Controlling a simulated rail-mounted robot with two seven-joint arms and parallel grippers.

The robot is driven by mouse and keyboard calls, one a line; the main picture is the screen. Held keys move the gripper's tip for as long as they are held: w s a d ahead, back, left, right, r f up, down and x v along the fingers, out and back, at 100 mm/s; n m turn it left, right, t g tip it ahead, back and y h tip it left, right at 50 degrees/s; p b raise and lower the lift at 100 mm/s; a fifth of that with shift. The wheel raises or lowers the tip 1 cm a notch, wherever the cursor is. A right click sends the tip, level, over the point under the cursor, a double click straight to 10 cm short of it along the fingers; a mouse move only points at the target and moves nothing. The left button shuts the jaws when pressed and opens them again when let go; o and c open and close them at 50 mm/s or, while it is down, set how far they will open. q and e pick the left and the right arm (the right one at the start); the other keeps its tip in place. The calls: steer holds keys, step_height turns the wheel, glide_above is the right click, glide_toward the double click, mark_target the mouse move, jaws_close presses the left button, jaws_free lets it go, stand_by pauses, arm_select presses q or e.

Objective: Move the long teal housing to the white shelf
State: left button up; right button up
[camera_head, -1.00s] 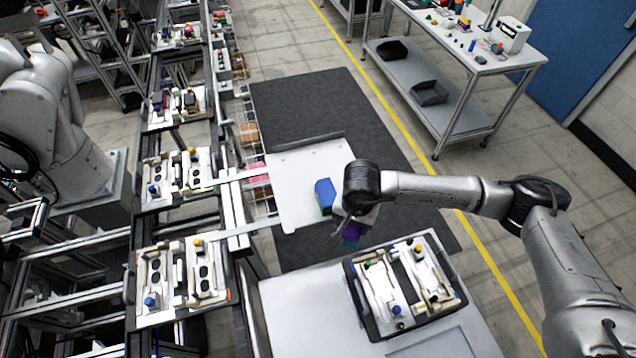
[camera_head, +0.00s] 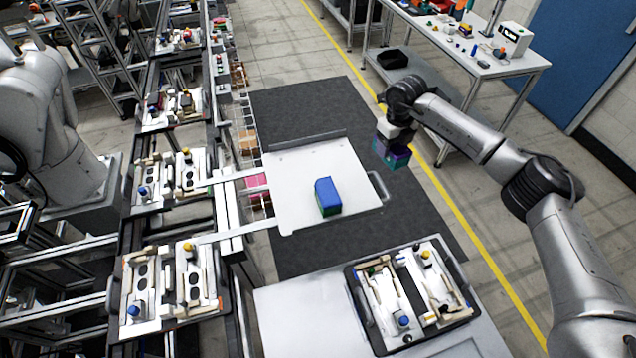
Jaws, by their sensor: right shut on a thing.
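My right gripper (camera_head: 396,138) is shut on a teal and purple block, taken as the teal housing (camera_head: 391,157). It holds the block in the air to the right of the white shelf, above the dark mat. The gripper partly hides the block's top, and its fingers are hard to make out. The white shelf (camera_head: 295,185) is a flat panel in the middle of the view. A blue and green block (camera_head: 327,197) stands on it, right of its centre. My left gripper is not in view.
A black tray (camera_head: 363,308) with light fixture parts sits on a pale table (camera_head: 283,318) in front of the shelf. Pallet fixtures (camera_head: 172,283) line the rail at left. A workbench (camera_head: 490,66) stands at the back right. The shelf's left half is clear.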

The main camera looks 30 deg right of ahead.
steer(key=shift+w+d+m, duration=0.15)
steer(key=shift+d+m, duration=0.45)
steer(key=shift+m, duration=0.2)
steer(key=shift+a+f, duration=0.15)
steer(key=shift+a, duration=0.15)
steer(key=a+f+p, duration=0.1)
steer(key=a+f, duration=0.1)
steer(key=a, duration=0.1)
steer(key=a+f+p, duration=0.1)
steer(key=a+f, duration=0.1)
steer(key=a, duration=0.1)
steer(key=a+f+p, duration=0.2)
steer(key=a, duration=0.2)
steer(key=shift+s, duration=0.25)
steer(key=shift+a+f, duration=0.25)
steer(key=shift+a, duration=0.1)
step_height(320, 180, down, 3)
steer(key=shift+f+p, duration=0.15)
steer(key=shift+p, duration=0.5)
steer(key=shift+f, duration=0.35)
